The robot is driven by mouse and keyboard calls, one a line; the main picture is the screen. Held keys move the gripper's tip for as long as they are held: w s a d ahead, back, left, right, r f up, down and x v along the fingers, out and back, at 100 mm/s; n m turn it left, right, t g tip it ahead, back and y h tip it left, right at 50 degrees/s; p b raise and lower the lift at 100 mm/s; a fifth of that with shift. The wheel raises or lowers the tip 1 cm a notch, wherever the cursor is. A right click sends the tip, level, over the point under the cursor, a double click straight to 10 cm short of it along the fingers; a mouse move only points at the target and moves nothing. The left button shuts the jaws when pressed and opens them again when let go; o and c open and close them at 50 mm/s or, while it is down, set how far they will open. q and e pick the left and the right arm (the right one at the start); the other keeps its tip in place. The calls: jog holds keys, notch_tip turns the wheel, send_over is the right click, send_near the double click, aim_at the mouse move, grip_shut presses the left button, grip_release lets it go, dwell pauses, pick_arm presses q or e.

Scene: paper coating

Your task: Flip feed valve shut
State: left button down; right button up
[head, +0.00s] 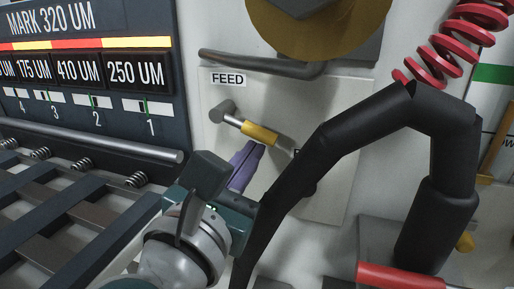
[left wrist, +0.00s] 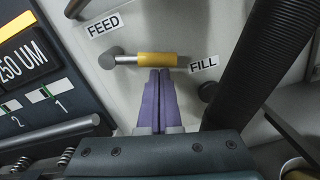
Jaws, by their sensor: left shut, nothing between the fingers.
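The feed valve (head: 260,134) is a short lever with a yellow sleeve on a pale panel, below a FEED label (head: 228,79). In the left wrist view the valve's yellow sleeve (left wrist: 157,59) lies level, pointing right from its grey pivot (left wrist: 110,58) toward the FILL label (left wrist: 204,64). My left gripper (head: 252,150) has purple fingers, shut and empty. In the left wrist view its fingertips (left wrist: 159,72) are just under the yellow sleeve; I cannot tell whether they touch it. My right gripper is not in view.
A thick black hose (head: 372,122) arches close to the right of the valve and partly hides the panel. A dark board with micron labels (head: 90,70) and a metal bar (head: 100,141) stand at the left. A red coiled hose (head: 455,45) hangs at the upper right.

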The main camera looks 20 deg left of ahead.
pick_arm(q)
jog(key=shift+d+r+n+p, duration=0.15)
jog(key=shift+d+r+n, duration=0.05)
jog(key=shift+r+n, duration=0.25)
jog(key=shift+d+r+n+p, duration=0.15)
jog(key=shift+d+r+n, duration=0.05)
jog(key=shift+r+n, duration=0.25)
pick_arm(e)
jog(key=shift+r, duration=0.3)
